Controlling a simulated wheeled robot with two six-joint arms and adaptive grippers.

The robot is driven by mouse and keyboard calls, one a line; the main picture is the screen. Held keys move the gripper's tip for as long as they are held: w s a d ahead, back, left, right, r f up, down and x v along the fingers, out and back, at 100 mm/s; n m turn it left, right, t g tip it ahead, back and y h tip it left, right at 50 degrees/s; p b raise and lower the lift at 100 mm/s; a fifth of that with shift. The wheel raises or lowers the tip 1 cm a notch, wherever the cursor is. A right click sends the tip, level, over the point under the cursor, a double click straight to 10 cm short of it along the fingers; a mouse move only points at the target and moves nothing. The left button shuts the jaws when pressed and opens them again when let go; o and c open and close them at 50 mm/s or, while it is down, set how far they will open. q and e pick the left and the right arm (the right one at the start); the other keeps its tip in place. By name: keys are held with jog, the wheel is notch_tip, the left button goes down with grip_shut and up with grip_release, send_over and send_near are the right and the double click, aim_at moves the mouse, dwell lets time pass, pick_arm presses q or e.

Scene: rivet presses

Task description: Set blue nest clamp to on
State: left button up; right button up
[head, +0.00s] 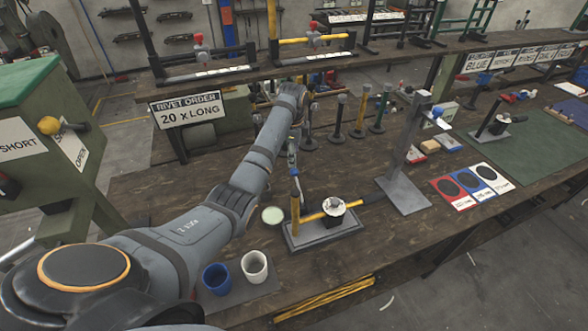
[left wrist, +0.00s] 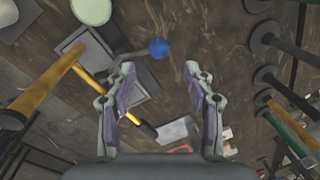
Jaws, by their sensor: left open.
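In the left wrist view a blue ball knob (left wrist: 158,47) sits on the end of a short grey lever that reaches out from the grey press base (left wrist: 142,88). I take it for the blue nest clamp. My left gripper (left wrist: 159,75) is open and empty. The knob shows just beyond the fingertips, near the line between them, not visibly gripped. In the head view my left gripper (head: 293,155) points down behind the press with the yellow handle (head: 312,217) and partly hides the clamp area. My right gripper is not in view.
A blue cup (head: 217,279) and a white cup (head: 255,266) stand at the front left. A pale green round container (head: 272,215) is beside the press. Several posts stand behind it. A tall grey stand (head: 415,155) is to the right. A rack crosses above the bench.

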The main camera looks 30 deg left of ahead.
aim_at(294, 169)
pick_arm(q)
jog(key=f, duration=0.5)
jog(key=f+p, duration=0.1)
jog(key=f, duration=0.2)
jog(key=shift+w+a+f, duration=0.15)
jog(key=shift+w, duration=0.2)
grip_shut()
